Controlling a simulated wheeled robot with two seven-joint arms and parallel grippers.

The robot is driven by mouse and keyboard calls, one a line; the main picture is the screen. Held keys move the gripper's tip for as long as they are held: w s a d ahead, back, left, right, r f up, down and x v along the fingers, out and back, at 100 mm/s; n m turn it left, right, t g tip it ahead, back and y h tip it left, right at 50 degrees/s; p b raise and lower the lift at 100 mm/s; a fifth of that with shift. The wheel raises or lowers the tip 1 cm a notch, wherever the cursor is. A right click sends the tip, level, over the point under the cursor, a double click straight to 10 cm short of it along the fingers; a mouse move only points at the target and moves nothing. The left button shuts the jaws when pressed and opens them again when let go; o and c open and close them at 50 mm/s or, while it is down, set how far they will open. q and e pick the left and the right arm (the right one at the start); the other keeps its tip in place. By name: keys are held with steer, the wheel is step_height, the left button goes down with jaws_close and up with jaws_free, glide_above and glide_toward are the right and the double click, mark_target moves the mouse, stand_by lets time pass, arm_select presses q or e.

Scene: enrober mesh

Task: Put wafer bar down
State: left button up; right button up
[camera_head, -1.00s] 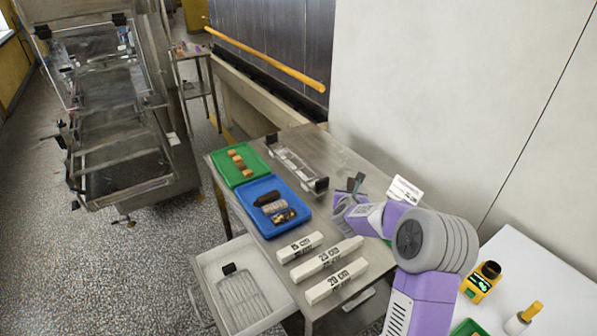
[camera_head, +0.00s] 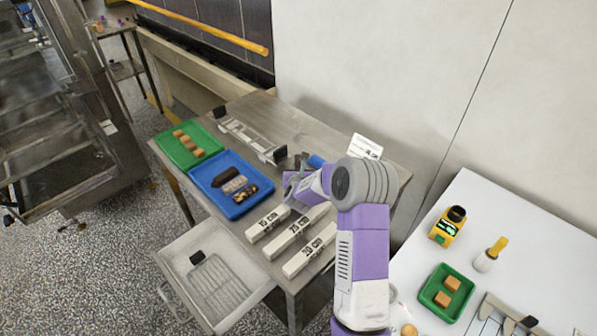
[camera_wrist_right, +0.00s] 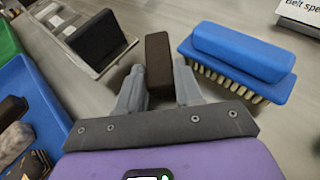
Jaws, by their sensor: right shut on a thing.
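My right gripper (camera_head: 290,172) is over the steel table, just right of the blue tray (camera_head: 256,207). In the right wrist view, this gripper (camera_wrist_right: 158,92) is shut on a dark brown wafer bar (camera_wrist_right: 158,62), which stands out beyond the fingertips. I cannot tell whether the bar touches the table. The blue tray also shows at the left of the right wrist view (camera_wrist_right: 50,105) and holds several dark and grey pieces. A green tray (camera_head: 163,146) with several light brown bars lies beyond it. My left gripper is not in view.
A blue brush (camera_wrist_right: 240,60) lies close right of the gripper. A clear-and-metal fixture with black end blocks (camera_head: 243,137) stands beyond. Three white length-marked blocks (camera_head: 290,240) lie at the table's front. An open drawer (camera_head: 170,262) holds a wire rack. A white card (camera_head: 366,147) stands behind.

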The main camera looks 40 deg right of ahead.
steer(key=shift+f, duration=0.25)
steer(key=shift+f, duration=0.15)
steer(key=o, duration=0.5)
